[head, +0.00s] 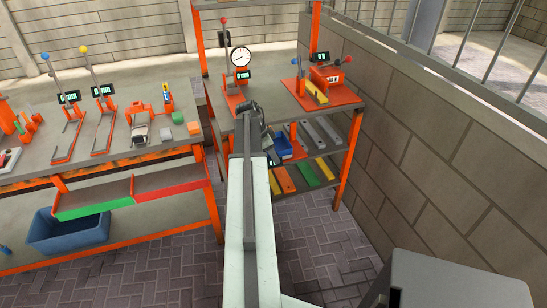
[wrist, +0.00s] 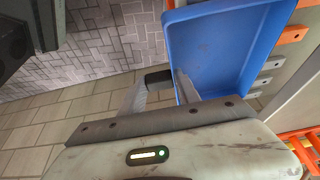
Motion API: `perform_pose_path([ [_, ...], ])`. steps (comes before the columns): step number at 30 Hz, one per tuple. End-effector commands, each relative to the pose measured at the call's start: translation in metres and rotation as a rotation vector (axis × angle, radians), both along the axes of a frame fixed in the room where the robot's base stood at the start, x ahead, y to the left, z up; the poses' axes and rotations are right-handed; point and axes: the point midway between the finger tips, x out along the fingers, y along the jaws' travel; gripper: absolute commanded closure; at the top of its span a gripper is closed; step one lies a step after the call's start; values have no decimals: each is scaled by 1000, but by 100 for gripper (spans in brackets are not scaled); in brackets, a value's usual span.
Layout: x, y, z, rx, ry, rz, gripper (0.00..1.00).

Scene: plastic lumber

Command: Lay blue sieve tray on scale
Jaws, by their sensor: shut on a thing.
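The blue sieve tray (wrist: 222,45) fills the upper right of the wrist view, its near wall between my gripper's fingers (wrist: 172,82). It looks tilted in that view. In the head view the tray (head: 284,147) shows as a small blue piece just right of my gripper (head: 270,150), in front of the orange rack. My gripper is shut on the tray's rim; my arm hides part of it. A small lit display (head: 271,162) shows just below the tray, perhaps the scale's. The scale's body is mostly hidden.
The orange rack's upper shelf (head: 340,103) holds a dial gauge (head: 240,57) and lever tools. Its lower shelves hold grey bars (head: 325,128) and coloured bars (head: 305,173). A workbench (head: 100,165) with tools stands left, a blue bin (head: 68,232) beneath. A block wall (head: 430,150) closes the right.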

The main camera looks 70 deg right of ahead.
Motion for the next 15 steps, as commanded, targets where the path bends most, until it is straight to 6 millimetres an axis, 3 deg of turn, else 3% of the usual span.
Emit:
perform_pose_path([
  [5, 1, 0, -4, 0, 0, 1, 100],
  [6, 1, 0, -3, 0, 0, 1, 53],
  [8, 0, 0, -2, 0, 0, 0, 40],
  [15, -1, -1, -2, 0, 0, -2, 40],
])
